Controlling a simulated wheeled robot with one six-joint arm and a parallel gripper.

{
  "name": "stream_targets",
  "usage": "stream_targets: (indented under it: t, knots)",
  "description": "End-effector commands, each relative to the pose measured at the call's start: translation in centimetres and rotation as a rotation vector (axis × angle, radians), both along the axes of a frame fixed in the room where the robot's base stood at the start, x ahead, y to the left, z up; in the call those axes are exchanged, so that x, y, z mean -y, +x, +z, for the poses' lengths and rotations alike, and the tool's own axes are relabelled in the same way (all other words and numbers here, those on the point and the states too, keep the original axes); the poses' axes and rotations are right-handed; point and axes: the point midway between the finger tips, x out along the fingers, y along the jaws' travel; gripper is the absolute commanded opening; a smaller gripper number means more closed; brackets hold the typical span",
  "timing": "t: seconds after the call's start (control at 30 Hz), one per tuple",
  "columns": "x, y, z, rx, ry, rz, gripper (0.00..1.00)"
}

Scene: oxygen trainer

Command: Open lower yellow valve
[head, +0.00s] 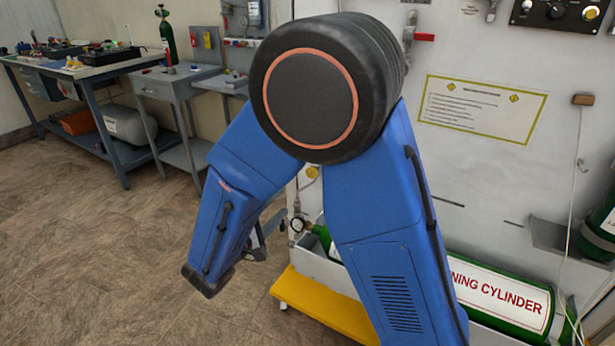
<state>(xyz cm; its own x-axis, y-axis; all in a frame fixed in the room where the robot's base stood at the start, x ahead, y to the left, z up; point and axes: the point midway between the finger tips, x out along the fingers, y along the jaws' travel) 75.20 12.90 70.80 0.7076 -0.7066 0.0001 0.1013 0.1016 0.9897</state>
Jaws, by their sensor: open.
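A small yellow valve knob (312,172) shows on the white panel in the gap between my blue arm links, partly hidden by my arm. I cannot tell whether it is the lower one or how far it is turned. My gripper (263,238) shows only in part, as grey pieces beyond my lowered forearm. It is open, and I see nothing between its jaws. It appears below and left of the yellow knob in the picture. I cannot judge the depth between them.
A pressure gauge (297,225) and green cylinder (500,297) lie low on the trainer, above a yellow base edge (322,308). A red handle (424,37) is higher up. A workbench (92,62) stands back left. The floor at left is clear.

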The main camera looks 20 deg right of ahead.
Motion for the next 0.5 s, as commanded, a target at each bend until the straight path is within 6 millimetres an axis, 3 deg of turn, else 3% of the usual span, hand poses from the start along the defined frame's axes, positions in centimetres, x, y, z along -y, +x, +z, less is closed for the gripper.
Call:
stream_targets:
  t: [0.5]
  knots:
    - [-0.48, -0.49, 0.10, 0.645, 0.645, -0.001, 0.49]
